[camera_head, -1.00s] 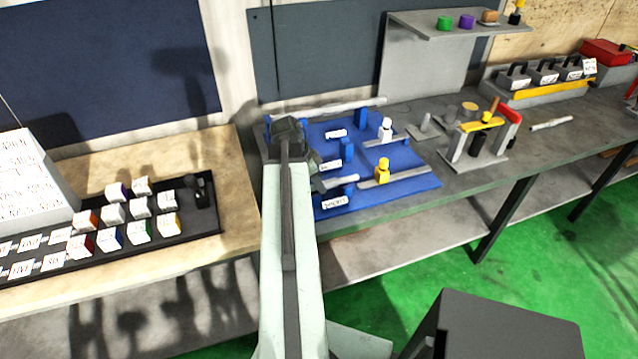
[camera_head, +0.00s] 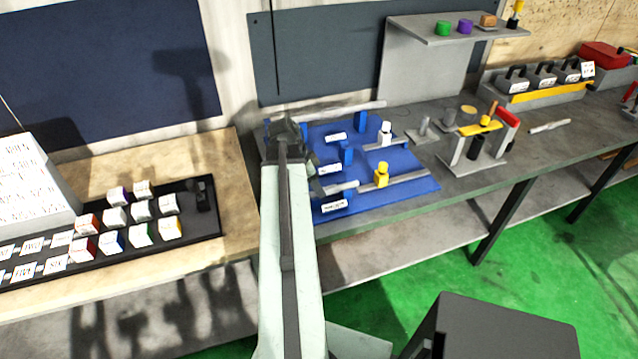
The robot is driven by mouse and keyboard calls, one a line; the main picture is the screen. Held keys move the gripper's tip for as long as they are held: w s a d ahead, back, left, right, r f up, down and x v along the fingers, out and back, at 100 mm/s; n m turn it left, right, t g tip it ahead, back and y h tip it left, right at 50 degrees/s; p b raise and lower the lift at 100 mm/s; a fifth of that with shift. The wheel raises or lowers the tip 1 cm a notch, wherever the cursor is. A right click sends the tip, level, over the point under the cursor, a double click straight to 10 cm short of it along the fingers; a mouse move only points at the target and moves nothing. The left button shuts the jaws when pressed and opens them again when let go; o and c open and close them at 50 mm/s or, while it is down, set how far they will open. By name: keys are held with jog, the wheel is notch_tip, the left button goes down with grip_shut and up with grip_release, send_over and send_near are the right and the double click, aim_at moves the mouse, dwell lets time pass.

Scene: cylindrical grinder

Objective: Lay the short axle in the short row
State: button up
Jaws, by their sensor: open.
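A blue board (camera_head: 412,184) on the grey bench carries blue supports and white labels too small to read surely. A short grey axle (camera_head: 341,187) lies across the front-left part, just behind the front label (camera_head: 334,206). It looks level at the front blue support (camera_head: 337,197); I cannot tell whether it is fully seated. My gripper (camera_head: 311,162) is open, up and left of this axle and apart from it. My arm hides part of the gripper and the board's left side.
A long grey bar (camera_head: 345,110) lies along the board's back. Grey bars with a yellow knob (camera_head: 382,174) and a white knob (camera_head: 385,134) lie to the right. A grey stand (camera_head: 474,160) with a red part is farther right. A black tray (camera_head: 208,222) with labelled blocks is left.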

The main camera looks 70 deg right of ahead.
jog(key=p+v, duration=0.9)
jog(key=v, duration=0.2)
